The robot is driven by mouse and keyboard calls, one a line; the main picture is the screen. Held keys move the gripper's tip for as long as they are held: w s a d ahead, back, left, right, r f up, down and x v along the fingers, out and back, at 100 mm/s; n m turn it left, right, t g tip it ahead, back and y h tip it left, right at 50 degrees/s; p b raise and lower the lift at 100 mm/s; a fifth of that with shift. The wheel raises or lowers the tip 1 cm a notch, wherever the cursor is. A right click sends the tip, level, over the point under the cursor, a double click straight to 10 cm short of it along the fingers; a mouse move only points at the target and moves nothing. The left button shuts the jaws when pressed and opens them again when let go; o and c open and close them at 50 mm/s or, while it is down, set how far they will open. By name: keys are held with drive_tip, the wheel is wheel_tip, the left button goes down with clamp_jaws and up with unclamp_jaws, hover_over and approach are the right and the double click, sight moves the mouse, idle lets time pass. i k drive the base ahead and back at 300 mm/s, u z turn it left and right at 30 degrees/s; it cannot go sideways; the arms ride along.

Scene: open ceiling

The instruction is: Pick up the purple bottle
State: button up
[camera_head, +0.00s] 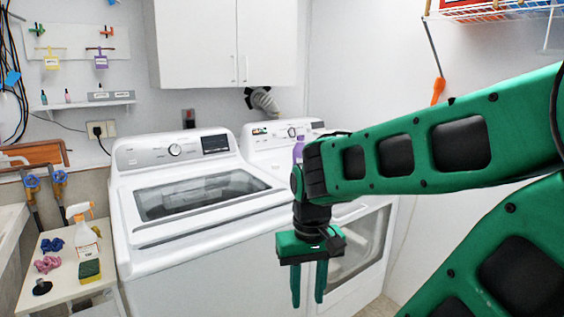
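A purple bottle (298,150) stands at the dryer's top, in the middle of the picture. Only its upper part shows; my green arm hides the rest. My gripper (308,298) points down in front of the washer and dryer, well below and nearer than the bottle. Its two green fingers are apart, with nothing seen between them.
A white washer (215,240) stands left of a white dryer (270,140). A small side table (65,275) at the left holds a spray bottle (86,230), a sponge (90,270) and crumpled cloths. White cabinets (225,45) hang above the washer.

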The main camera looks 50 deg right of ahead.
sight(297, 149)
drive_tip(key=u, duration=0.6)
drive_tip(key=k, duration=2.1)
drive_tip(key=z, duration=1.45)
drive_tip(key=i, duration=1.65)
